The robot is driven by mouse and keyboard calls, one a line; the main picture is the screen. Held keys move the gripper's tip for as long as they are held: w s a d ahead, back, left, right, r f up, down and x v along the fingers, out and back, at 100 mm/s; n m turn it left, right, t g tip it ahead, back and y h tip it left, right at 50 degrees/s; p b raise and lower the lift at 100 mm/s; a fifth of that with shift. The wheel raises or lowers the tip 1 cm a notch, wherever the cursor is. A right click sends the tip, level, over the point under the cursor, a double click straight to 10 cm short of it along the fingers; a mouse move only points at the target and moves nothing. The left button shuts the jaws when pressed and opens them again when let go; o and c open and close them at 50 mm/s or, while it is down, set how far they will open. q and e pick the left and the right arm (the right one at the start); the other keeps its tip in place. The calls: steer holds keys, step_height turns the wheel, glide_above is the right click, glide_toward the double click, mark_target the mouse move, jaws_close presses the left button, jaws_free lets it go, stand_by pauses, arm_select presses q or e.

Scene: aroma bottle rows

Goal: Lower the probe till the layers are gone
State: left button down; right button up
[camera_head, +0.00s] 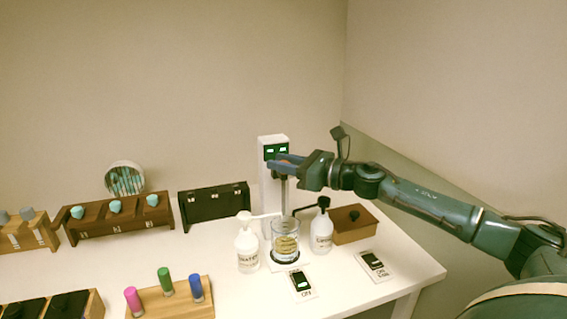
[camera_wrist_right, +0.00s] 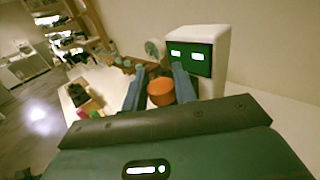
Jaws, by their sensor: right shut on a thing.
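My right gripper (camera_head: 283,163) reaches in from the right and is shut on the orange knob (camera_wrist_right: 160,92) at the top of the probe (camera_head: 284,193). In the right wrist view the knob sits between the two blue-grey fingers. The probe's grey shaft hangs upright in front of a white column (camera_head: 268,188) with a green two-window display. Below it stands a glass beaker (camera_head: 286,252) with yellowish contents. The shaft's lower end is hard to see, and I cannot tell how deep it sits. Layers are too small to make out clearly. My left gripper is out of view.
White pump bottles stand left (camera_head: 248,250) and right (camera_head: 321,235) of the beaker, close to it. An ON switch card (camera_head: 302,284) lies in front, another card (camera_head: 375,265) to the right. A brown box (camera_head: 354,224), racks and coloured vials (camera_head: 165,282) stand around.

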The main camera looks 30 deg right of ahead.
mark_target(283, 191)
jaws_close()
